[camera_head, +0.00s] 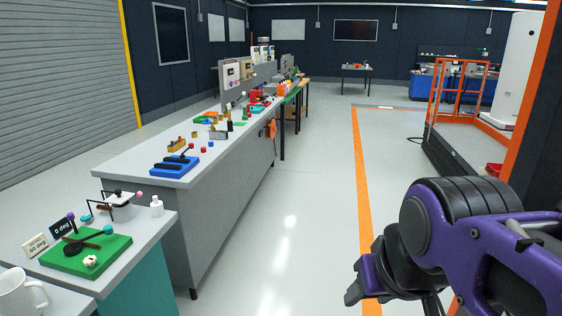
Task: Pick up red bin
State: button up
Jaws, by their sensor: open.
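A small red object that looks like the red bin (494,169) is low at the right, beside the platform and partly cut off by an orange post. It is too small to tell its shape or contents. My purple and black arm fills the lower right. The dark end of my gripper (356,290) shows in part at the arm's left, over the floor, open and well apart from the red object. Its fingertips are only partly seen.
A long grey workbench (150,163) with several small parts runs down the left. A nearer bench holds a green board (86,255) and a white mug (20,295). An orange-railed platform (455,150) stands at right. The floor (300,210) between is clear, with an orange stripe.

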aim_at(494, 170)
jog(key=i+u, duration=0.2)
jog(key=i, duration=1)
jog(key=i+j+z, duration=0.1)
jog(key=i+z, duration=0.3)
jog(key=i, duration=0.7)
jog(key=i+z, duration=0.35)
jog(key=i, duration=0.2)
jog(key=i+j+z, duration=0.1)
jog(key=i+z, duration=0.25)
jog(key=i, duration=0.15)
jog(key=i+l+z, duration=0.1)
jog(key=i+z, duration=0.35)
jog(key=i+j+z, duration=0.1)
jog(key=i+z, duration=0.35)
jog(key=i+l+z, duration=0.2)
jog(key=i, duration=0.3)
jog(key=i+z, duration=0.15)
jog(key=i, duration=0.4)
jog(key=i+l+u, duration=0.15)
jog(key=i+l, duration=0.45)
jog(key=i+j+z, duration=0.35)
jog(key=i+j, duration=0.65)
jog(key=i, duration=0.15)
